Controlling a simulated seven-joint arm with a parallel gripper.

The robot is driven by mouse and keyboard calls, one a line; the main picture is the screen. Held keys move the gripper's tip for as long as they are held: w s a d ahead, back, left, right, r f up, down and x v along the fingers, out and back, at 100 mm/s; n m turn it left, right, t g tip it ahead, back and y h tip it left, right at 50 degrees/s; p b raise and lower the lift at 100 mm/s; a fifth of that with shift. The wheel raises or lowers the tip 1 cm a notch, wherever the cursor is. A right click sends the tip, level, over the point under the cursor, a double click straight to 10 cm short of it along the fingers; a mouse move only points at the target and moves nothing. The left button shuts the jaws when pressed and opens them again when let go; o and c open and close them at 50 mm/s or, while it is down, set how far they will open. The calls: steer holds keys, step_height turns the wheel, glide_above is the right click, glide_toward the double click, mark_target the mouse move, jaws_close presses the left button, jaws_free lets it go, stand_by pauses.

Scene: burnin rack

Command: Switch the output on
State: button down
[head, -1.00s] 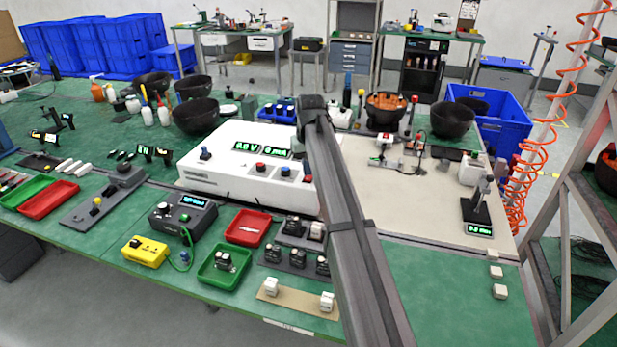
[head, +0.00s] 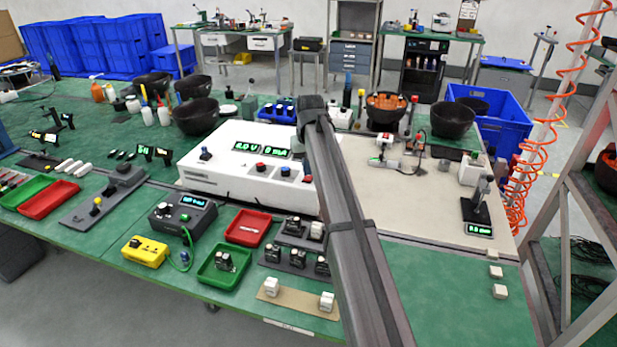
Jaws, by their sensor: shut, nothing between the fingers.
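A long white bench unit (head: 240,184) stands near the middle of the green table. It has two lit green displays (head: 262,150) on its top; the left one ends in V and the right one in mA. I cannot tell which control is the output switch. My arm crosses the unit's right end and hides part of it.
A dark meter box (head: 183,222) with a lit display, a yellow box (head: 145,252), a green tray (head: 210,276) and a red tray (head: 248,236) stand in front of the unit. Dark bowls (head: 197,117) stand behind it. The table's front right is mostly clear.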

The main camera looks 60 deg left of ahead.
mark_target(308, 179)
steer(key=shift+f, duration=0.85)
stand_by(0.6)
steer(key=shift+r, duration=3.55)
